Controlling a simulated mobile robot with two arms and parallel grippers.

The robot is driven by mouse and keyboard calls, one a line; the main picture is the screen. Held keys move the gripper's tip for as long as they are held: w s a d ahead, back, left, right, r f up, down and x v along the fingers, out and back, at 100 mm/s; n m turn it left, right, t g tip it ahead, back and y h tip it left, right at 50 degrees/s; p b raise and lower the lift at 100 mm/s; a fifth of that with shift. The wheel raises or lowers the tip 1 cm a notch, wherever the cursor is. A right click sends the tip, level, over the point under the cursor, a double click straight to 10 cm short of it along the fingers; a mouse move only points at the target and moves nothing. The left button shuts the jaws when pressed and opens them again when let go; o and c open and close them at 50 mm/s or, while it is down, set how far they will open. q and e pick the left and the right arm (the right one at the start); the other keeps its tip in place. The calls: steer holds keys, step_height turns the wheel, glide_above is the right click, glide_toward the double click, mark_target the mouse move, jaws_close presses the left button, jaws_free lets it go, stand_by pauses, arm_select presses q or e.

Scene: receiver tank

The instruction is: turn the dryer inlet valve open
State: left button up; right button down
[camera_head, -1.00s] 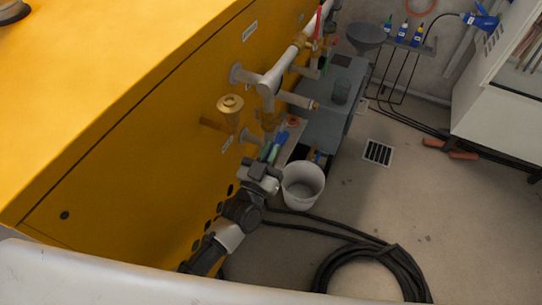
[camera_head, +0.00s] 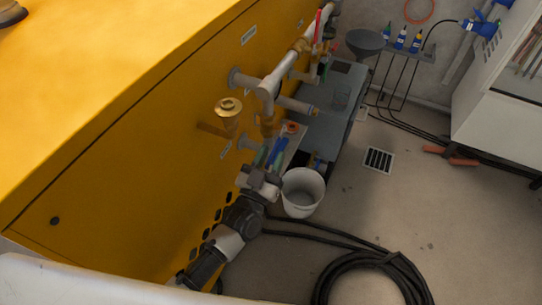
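Grey pipework (camera_head: 268,88) runs along the side of the yellow cabinet. A brass valve body (camera_head: 267,126) sits on its down-pipe, and a lever with a red handle (camera_head: 318,26) stands farther up the line. Which of these is the dryer inlet valve, I cannot tell. Narrow blue (camera_head: 279,150) and green pieces show just below the brass body; whether they are handles or loose items is unclear. My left gripper (camera_head: 262,176) is just below these pieces, seen from behind. Its fingertips are hard to make out, and contact is unclear. My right gripper is out of view.
The yellow cabinet (camera_head: 120,160) walls off the left, with a brass fitting (camera_head: 228,107) sticking out of it. A white bucket (camera_head: 302,193) stands close right of my gripper. A coiled black hose (camera_head: 370,262) lies on the floor. Open floor is at the right.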

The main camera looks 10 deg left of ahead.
arm_select(q)
steer(key=v, duration=1.1)
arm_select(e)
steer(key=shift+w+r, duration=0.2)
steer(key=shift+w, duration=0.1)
arm_select(q)
steer(key=shift+w, duration=0.1)
